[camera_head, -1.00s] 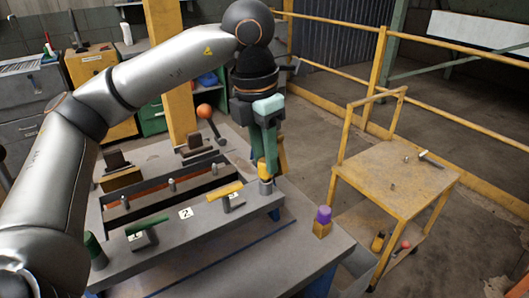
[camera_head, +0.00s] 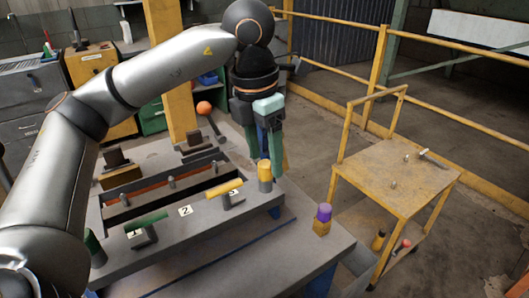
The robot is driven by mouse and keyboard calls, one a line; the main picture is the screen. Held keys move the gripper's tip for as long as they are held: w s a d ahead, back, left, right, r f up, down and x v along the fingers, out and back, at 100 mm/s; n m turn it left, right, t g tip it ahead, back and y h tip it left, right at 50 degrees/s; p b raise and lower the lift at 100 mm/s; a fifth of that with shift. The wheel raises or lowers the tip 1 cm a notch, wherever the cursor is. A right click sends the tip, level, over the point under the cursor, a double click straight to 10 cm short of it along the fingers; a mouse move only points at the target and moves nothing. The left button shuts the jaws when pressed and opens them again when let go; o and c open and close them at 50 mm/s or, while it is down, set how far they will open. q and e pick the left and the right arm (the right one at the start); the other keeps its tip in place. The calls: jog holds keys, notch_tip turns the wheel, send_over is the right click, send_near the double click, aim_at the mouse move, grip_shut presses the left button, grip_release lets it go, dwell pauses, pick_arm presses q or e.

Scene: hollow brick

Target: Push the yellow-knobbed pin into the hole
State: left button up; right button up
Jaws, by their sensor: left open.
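The yellow-knobbed pin (camera_head: 265,172) stands upright at the right end of the long grey fixture bar (camera_head: 205,218). Its yellow knob and a short darker part below it show. The hole is hidden, and I cannot tell how deep the pin sits. I cannot tell whether a finger touches the knob. My right gripper is not in view.
A green-knobbed pin (camera_head: 93,246) stands at the bar's left end. A green handle (camera_head: 147,225) and a yellow handle (camera_head: 224,189) sit on the bar. A purple-knobbed piece (camera_head: 324,213) stands at the table's right. A yellow cart (camera_head: 385,190) stands beyond.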

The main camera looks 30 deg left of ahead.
pick_arm(q)
jog(key=shift+r, duration=0.6)
notch_tip(320, 180, up, 11)
jog(key=s+p, duration=0.1)
jog(key=p, duration=0.2)
jog(key=shift+s+a+r+p, duration=0.15)
jog(key=shift+s+a+p, duration=0.1)
jog(key=shift+p, duration=0.1)
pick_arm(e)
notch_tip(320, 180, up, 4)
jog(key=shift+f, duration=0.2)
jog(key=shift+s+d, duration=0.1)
